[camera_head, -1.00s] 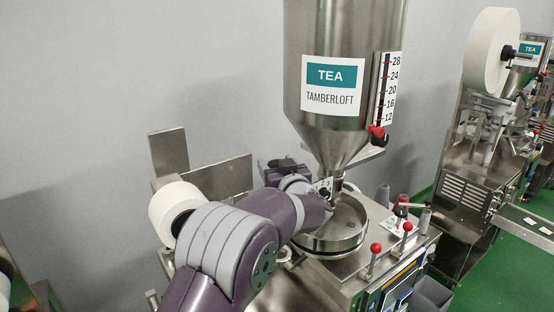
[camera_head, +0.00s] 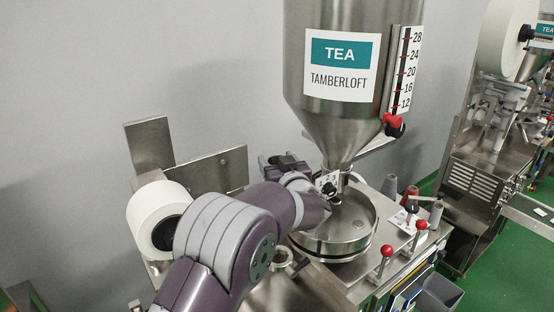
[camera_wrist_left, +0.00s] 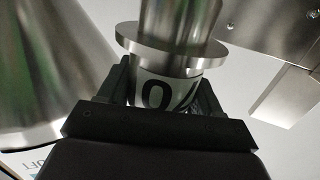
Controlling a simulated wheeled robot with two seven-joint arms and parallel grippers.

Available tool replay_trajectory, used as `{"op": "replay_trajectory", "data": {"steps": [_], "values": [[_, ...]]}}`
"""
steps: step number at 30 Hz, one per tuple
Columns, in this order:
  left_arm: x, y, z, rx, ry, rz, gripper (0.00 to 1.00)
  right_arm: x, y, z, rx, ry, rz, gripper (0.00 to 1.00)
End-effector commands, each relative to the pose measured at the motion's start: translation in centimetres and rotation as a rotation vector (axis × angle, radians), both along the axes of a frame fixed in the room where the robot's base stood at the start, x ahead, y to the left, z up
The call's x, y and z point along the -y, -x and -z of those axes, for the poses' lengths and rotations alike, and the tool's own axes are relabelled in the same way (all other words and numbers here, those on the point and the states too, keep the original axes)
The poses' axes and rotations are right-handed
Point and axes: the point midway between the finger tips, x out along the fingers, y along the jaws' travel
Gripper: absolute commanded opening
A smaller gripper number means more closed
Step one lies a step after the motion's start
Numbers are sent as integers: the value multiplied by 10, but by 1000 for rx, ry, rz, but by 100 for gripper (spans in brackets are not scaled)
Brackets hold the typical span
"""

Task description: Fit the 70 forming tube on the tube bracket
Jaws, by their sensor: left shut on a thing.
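My left gripper (camera_head: 282,161) is behind the lower left side of the hopper in the head view, partly covered by my own wrist. In the left wrist view my left gripper (camera_wrist_left: 165,90) is shut on a steel forming tube (camera_wrist_left: 172,42) with a wide flange. The tube is hidden in the head view. I cannot make out the tube bracket for certain in either view. My right gripper is not in view.
The steel TEA hopper (camera_head: 352,125) stands over a round pan (camera_head: 340,240); its cone is close beside the gripper in the wrist view (camera_wrist_left: 45,75). A white paper roll (camera_head: 150,215) and upright steel plates (camera_head: 205,172) are at left. Red-knobbed levers (camera_head: 421,226) are at right.

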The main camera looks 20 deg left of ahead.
Motion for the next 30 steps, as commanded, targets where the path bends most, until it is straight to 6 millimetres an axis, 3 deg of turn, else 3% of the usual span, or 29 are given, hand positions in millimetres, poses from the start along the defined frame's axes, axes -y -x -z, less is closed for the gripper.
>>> {"op": "replay_trajectory", "data": {"steps": [3, 11, 30], "values": [[0, 0, 17, 3, -1, 0, 0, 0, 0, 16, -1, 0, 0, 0], [0, 0, 43, 4, -1, -1, 0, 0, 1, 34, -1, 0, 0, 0], [0, 0, 44, 4, -1, -1, 0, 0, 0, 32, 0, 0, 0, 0]]}}
